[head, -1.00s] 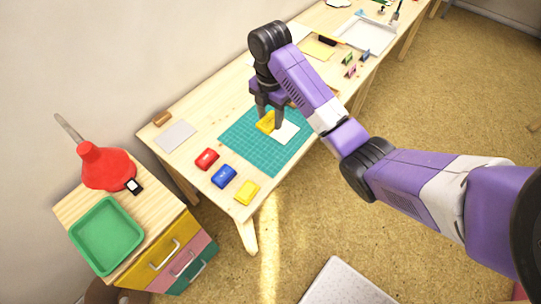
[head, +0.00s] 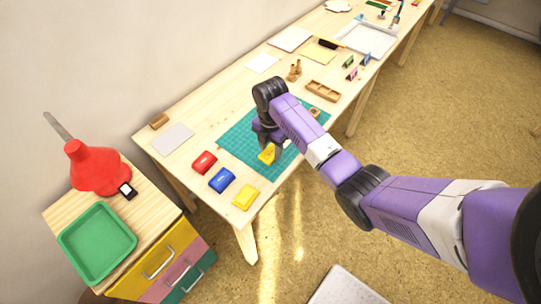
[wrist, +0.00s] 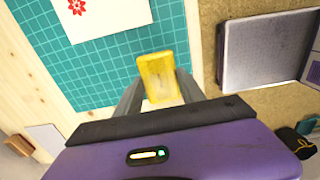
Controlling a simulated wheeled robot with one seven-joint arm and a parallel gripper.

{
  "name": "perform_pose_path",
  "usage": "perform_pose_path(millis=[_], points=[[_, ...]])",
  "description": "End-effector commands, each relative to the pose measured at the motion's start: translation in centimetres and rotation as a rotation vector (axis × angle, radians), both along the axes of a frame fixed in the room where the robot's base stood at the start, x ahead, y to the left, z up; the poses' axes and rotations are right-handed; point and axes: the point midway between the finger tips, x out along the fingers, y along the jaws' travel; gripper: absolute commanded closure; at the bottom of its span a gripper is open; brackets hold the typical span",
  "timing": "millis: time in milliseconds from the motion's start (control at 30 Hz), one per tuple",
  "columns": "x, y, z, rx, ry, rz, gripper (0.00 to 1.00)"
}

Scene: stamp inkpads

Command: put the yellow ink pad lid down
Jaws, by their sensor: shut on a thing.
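My gripper (head: 272,155) is shut on the yellow ink pad lid (head: 266,155), over the cutting mat near its front edge. In the wrist view the lid (wrist: 157,76) sits between my two fingers, with the teal mat (wrist: 85,62) behind it. I cannot tell whether the lid touches the mat. A yellow ink pad (head: 246,197) stands at the table's front left corner, apart from my gripper, beside a blue pad (head: 221,180) and a red pad (head: 203,162).
A white card with a red flower print (wrist: 105,20) lies on the mat. A grey sheet (head: 173,139) and a wooden block (head: 158,121) lie at the table's left end. A wooden tray (head: 323,91) stands to the right. Bare wood lies between mat and pads.

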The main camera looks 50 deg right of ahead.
Motion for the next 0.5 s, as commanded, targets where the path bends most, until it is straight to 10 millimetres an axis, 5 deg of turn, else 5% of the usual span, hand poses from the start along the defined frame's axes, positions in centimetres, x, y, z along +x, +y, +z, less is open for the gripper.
perform_pose_path(millis=[300,500], points=[[0.0,0.1,-3.6,0.001,0.002,0.001,0.91],[0.0,0.0,-4.0,0.0,0.0,0.001,0.91]])
